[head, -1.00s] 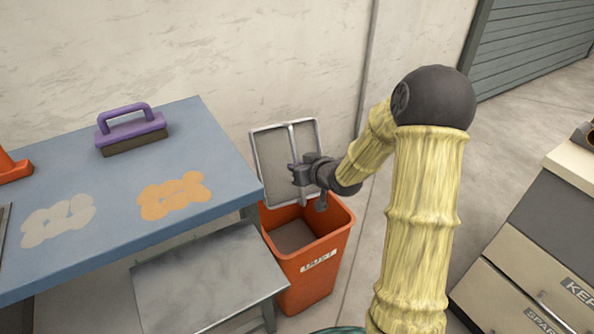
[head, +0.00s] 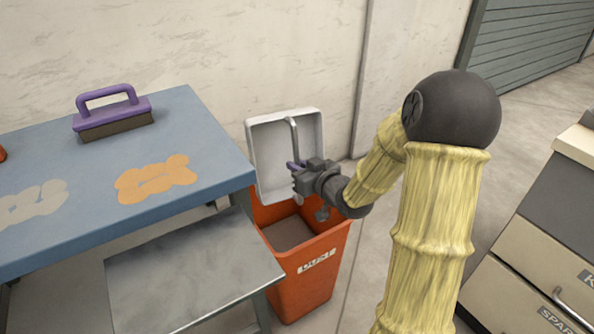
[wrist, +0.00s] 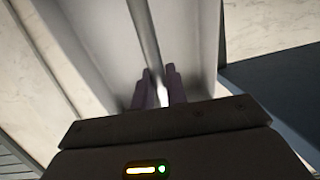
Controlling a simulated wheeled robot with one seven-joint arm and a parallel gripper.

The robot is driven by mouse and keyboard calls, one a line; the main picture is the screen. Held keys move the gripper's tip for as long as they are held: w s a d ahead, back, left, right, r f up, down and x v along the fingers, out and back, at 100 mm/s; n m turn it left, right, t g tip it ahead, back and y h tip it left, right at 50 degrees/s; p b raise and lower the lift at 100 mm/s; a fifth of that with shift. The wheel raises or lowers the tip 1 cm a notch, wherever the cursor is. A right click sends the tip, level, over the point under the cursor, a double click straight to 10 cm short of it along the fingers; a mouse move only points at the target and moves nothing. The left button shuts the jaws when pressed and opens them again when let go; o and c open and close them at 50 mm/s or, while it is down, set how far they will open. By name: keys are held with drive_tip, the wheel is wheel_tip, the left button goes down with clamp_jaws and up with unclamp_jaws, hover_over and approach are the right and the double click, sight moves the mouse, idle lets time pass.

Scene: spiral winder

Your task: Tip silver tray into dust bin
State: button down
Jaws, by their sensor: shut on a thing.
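The silver tray (head: 268,150) is steeply tilted, almost on edge, above the orange dust bin (head: 305,285). Its pale inner face and raised rim show, and a bar handle (head: 291,130) runs over it. My gripper (head: 296,172) is shut on this handle. In the wrist view, my purple fingers (wrist: 159,88) close about the grey handle bar (wrist: 142,30), with the tray (wrist: 92,45) behind. No loose material shows on the visible tray face. The bin is open at the top, with a grey-brown surface (head: 287,232) inside. The tray's lower edge is partly hidden by my gripper.
A blue table (head: 205,140) with a purple-handled brush (head: 112,115) and pale and orange patches stands left. A grey metal shelf or stool (head: 190,270) adjoins the bin. A wall (head: 200,40) is behind. Drawers (head: 535,255) stand right, with open floor between.

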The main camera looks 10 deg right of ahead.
sight(298, 152)
drive_tip(key=shift+s+d+f+t+b, duration=0.1)
drive_tip(key=shift+s+t+b, duration=0.3)
drive_tip(key=shift+b, duration=0.4)
idle(1.9)
